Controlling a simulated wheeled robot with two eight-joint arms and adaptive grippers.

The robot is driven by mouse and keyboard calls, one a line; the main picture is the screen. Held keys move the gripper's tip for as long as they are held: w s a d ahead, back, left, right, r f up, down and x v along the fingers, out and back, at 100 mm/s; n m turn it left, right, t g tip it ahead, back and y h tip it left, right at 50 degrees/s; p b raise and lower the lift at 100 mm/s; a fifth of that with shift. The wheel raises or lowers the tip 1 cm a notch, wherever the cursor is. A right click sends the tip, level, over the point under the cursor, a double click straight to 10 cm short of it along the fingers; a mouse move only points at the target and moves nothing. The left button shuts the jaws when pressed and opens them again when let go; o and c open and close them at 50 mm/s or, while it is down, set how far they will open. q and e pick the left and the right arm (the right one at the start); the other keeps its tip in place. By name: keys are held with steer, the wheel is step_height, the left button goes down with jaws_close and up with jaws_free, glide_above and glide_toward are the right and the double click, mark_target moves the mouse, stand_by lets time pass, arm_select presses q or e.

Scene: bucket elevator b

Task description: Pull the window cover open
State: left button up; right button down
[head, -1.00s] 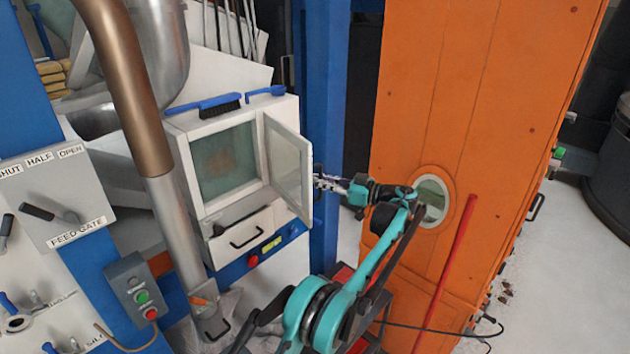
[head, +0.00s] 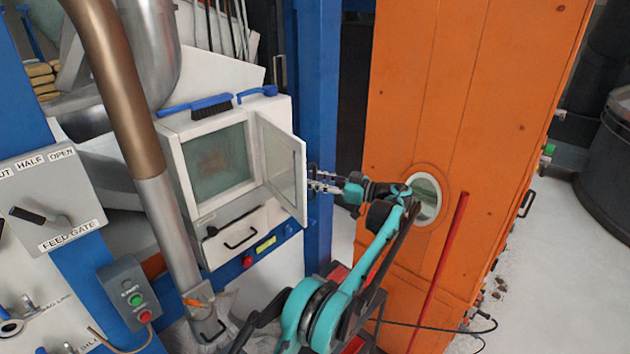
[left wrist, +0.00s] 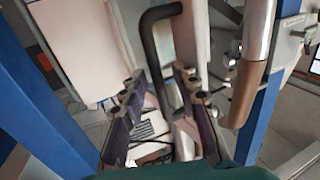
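The window cover (head: 281,165) is a white-framed glazed door on the right of the white cabinet's window (head: 217,161). It stands swung well out from the window. My left gripper (head: 316,181) is at the cover's outer face, near its free edge. In the left wrist view a dark bent handle (left wrist: 160,22) reaches down between the two spread purple-grey fingers of my left gripper (left wrist: 160,74). The fingers look apart, with the handle nearer one of them; contact is unclear. My right gripper is out of view.
A blue post (head: 316,100) stands right behind the cover. An orange elevator casing (head: 440,90) with a round window (head: 426,197) and a red bar (head: 447,250) is beside my arm. A brown and grey pipe (head: 125,110) stands left of the cabinet. A blue brush (head: 211,107) lies on top.

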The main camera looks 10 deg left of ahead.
arm_select(q)
steer(key=s+d, duration=0.1)
steer(key=d, duration=0.6)
steer(key=shift+s+d, duration=0.25)
steer(key=shift+d, duration=0.05)
